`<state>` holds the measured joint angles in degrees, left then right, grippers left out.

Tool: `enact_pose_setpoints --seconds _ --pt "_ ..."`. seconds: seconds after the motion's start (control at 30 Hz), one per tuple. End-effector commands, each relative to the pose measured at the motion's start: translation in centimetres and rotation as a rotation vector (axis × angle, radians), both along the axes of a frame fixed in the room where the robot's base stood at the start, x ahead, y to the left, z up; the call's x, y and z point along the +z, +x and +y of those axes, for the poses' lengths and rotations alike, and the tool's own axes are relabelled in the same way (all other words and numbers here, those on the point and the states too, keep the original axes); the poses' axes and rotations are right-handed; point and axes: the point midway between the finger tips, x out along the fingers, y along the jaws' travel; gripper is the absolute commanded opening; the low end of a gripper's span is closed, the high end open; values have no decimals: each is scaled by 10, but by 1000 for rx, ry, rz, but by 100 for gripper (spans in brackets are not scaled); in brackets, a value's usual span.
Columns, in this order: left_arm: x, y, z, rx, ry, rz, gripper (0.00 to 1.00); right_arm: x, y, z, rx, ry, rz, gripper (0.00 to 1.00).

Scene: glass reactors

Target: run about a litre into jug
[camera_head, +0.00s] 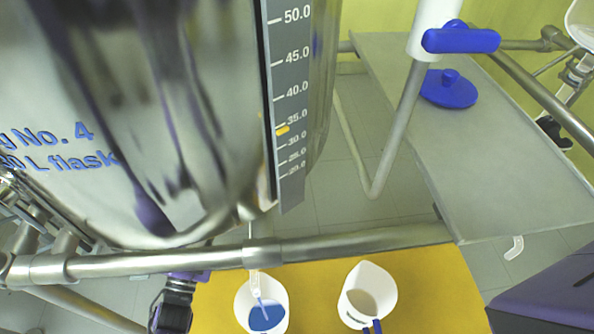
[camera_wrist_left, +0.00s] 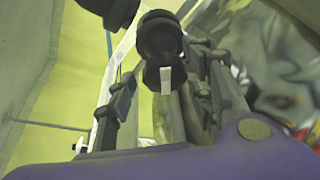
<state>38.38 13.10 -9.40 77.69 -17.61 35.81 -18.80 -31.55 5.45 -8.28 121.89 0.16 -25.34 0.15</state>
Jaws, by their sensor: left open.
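The big glass flask marked No. 4 (camera_head: 190,130) fills the left of the head view. A scale (camera_head: 288,90) with an orange pointer a little above the 30 mark stands at its right. A white jug (camera_head: 243,300) stands under its outlet tube (camera_head: 255,283), with blue liquid (camera_head: 265,318) inside and a thin blue stream seeming to fall in. My left arm's dark wrist part shows below the flask; its fingertips are hidden there. In the left wrist view my left gripper (camera_wrist_left: 168,80) is open, its fingers either side of a dark knob-like part (camera_wrist_left: 160,40); contact is unclear. My right gripper is not seen.
A second white jug (camera_head: 385,283) with a blue handle stands to the right on the yellow surface (camera_head: 435,285). A steel rail (camera_head: 350,243) crosses above both jugs. A grey shelf (camera_head: 480,165) holds a blue lid (camera_head: 448,92); a blue-handled valve (camera_head: 460,40) hangs beside it.

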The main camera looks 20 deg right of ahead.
Motion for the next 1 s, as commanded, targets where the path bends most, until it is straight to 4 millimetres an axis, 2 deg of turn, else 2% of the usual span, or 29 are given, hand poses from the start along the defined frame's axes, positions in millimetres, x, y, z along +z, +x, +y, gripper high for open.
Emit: enact_pose_setpoints --seconds 0.23,0.5,0.57,0.8,1.0 --pt "0 1 -1 0 -1 1 49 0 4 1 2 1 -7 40" --pt "0 0 -1 -1 -1 2 14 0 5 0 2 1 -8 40" --pt "0 0 -2 -1 -1 2 9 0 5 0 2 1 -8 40" --pt "-1 -1 -3 -4 -24 10 9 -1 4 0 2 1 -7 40" --pt "-2 -2 -5 -5 -111 38 9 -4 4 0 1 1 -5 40"
